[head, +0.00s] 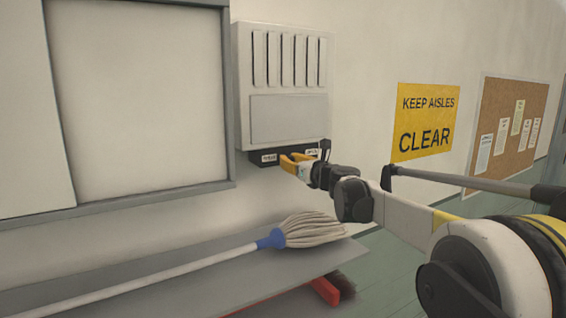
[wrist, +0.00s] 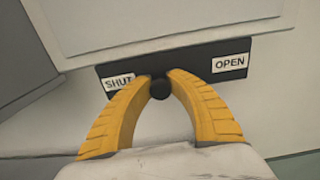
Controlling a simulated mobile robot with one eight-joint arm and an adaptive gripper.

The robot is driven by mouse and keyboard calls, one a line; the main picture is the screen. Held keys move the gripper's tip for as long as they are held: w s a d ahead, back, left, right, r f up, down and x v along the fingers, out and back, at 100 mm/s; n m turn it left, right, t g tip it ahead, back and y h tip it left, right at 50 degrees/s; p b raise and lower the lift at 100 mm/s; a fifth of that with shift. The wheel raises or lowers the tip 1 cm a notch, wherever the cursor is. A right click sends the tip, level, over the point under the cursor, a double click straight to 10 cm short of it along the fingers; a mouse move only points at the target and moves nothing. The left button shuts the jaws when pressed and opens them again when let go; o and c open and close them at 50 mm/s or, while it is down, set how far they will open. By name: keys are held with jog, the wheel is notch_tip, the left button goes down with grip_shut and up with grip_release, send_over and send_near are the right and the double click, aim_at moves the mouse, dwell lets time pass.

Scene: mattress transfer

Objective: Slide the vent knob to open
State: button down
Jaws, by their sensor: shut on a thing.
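The vent (head: 290,85) is a pale wall box with several vertical slots, in the head view. Below it runs a black strip (wrist: 190,64) with a SHUT label (wrist: 118,84) at its left end and an OPEN label (wrist: 231,62) at its right end. The vent knob (wrist: 160,89) is a round black knob, nearer to SHUT than to OPEN. My gripper (wrist: 159,78) has its yellow fingers shut on the knob, one on each side. In the head view, my gripper (head: 288,160) is at the strip and hides its middle and the knob.
A mop (head: 310,230) with a blue collar lies on a grey bench (head: 215,275) below the vent. A yellow sign (head: 425,120) and a cork board (head: 508,130) are on the wall to the right. A grey-framed panel (head: 140,95) is to the left.

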jog(key=w+d, duration=0.3)
jog(key=d, duration=0.2)
jog(key=shift+w, duration=0.25)
jog(key=c, duration=1.5)
grip_release()
jog(key=shift+d, duration=0.25)
jog(key=o, duration=0.3)
jog(key=shift+d, duration=0.25)
jog(key=shift+a, duration=0.2)
jog(key=v, duration=1.2)
